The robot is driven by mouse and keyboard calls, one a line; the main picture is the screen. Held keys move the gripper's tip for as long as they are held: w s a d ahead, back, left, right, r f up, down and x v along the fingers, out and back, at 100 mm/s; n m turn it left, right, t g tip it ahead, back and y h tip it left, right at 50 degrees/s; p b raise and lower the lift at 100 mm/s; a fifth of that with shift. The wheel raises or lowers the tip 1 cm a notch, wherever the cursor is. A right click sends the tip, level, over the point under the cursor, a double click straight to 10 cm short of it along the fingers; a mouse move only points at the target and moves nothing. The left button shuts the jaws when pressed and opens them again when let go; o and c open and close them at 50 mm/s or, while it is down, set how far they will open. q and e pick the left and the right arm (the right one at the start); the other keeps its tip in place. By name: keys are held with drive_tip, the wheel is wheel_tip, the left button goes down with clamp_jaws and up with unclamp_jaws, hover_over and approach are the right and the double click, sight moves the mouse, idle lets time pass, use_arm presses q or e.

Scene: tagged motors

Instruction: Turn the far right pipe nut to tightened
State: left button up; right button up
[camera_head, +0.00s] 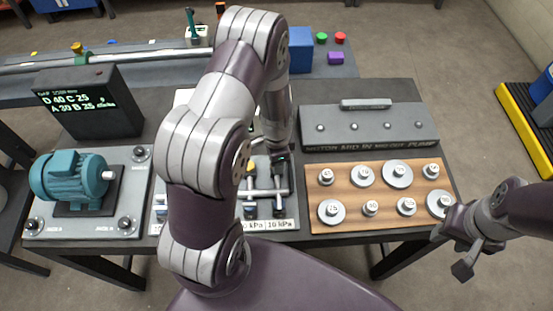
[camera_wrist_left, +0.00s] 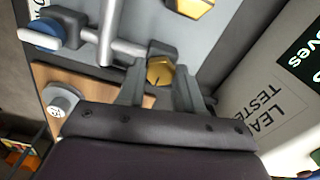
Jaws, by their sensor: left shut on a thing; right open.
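A brass hex pipe nut (camera_wrist_left: 160,70) sits between the two fingers of my left gripper (camera_wrist_left: 160,88), which is shut on it. A second brass nut (camera_wrist_left: 190,5) shows at the top edge of the left wrist view. A grey pipe (camera_wrist_left: 108,30) with a blue-and-white valve part (camera_wrist_left: 42,35) lies beside the held nut. In the head view, my left arm covers much of the pipe panel (camera_head: 290,220), and the held nut is hidden. My left gripper (camera_head: 278,160) is over the panel's far right part. My right gripper (camera_head: 455,250) is open and empty at the table's right front corner.
A wooden board (camera_head: 345,180) with several round weights is right of the panel. A grey pump box (camera_head: 368,127) stands behind it. A teal motor (camera_head: 70,178) on a plate and a black display box (camera_head: 90,100) are at left. A white leak tester (camera_wrist_left: 265,100) shows beside the left gripper.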

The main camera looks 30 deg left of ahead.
use_arm(q)
drive_tip(key=shift+w+r, duration=0.1)
drive_tip(key=o, duration=1)
drive_tip(key=shift+o, duration=0.2)
wheel_tip(320, 180, up, 13)
drive_tip(key=b, duration=0.1)
drive_tip(key=shift+f, duration=0.2)
